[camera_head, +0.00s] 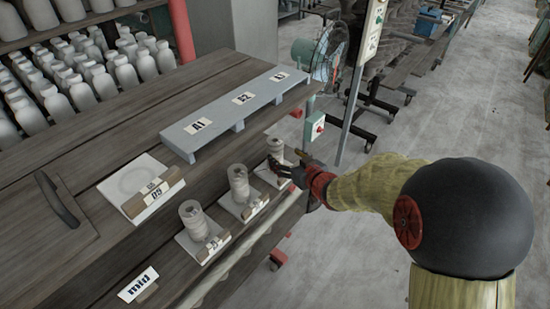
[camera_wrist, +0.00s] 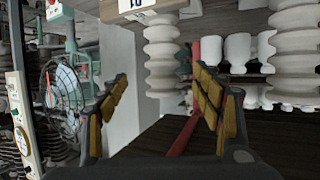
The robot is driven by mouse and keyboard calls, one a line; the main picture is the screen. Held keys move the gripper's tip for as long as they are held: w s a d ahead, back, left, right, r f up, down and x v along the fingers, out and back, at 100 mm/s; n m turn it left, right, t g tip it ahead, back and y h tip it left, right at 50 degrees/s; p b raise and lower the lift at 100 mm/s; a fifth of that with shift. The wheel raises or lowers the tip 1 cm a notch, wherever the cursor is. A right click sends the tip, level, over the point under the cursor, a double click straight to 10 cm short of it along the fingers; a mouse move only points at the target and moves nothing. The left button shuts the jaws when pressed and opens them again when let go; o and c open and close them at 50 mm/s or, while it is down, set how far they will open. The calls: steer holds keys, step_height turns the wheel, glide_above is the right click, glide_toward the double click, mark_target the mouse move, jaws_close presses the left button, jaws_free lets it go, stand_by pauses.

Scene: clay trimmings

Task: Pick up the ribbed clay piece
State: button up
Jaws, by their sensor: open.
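Three ribbed clay pieces, pale grey and column-like, stand upright in a row of small labelled plates on the wooden table (camera_head: 100,215): a near one (camera_head: 193,217), a middle one (camera_head: 238,182) and a far one (camera_head: 275,150). My gripper (camera_head: 287,166) is at the far piece, on its right side. In the wrist view, which looks upside down, my gripper (camera_wrist: 160,82) is open. A ribbed piece (camera_wrist: 163,58) shows between and beyond its fingers, with no clear contact. Another ribbed piece (camera_wrist: 295,50) is larger at the right edge.
A grey raised shelf (camera_head: 236,108) labelled A1, A2 and A3 runs behind the pieces. An empty plate (camera_head: 117,183) with a wooden label block lies left of the row. White bottles (camera_head: 125,72) crowd the back left. A fan (camera_head: 328,55) and pole stand beyond the table's right end.

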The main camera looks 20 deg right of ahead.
mark_target(279, 156)
steer(key=b+x, duration=0.1)
steer(key=x, duration=0.2)
steer(key=b+x, duration=0.1)
steer(key=x, duration=0.2)
steer(key=shift+w+a+f+b, duration=0.25)
steer(key=shift+f+b, duration=0.15)
steer(key=shift+f, duration=0.1)
steer(key=shift+w+a, duration=0.1)
steer(key=shift+w, duration=0.4)
steer(key=shift+c, duration=1.4)
jaws_close()
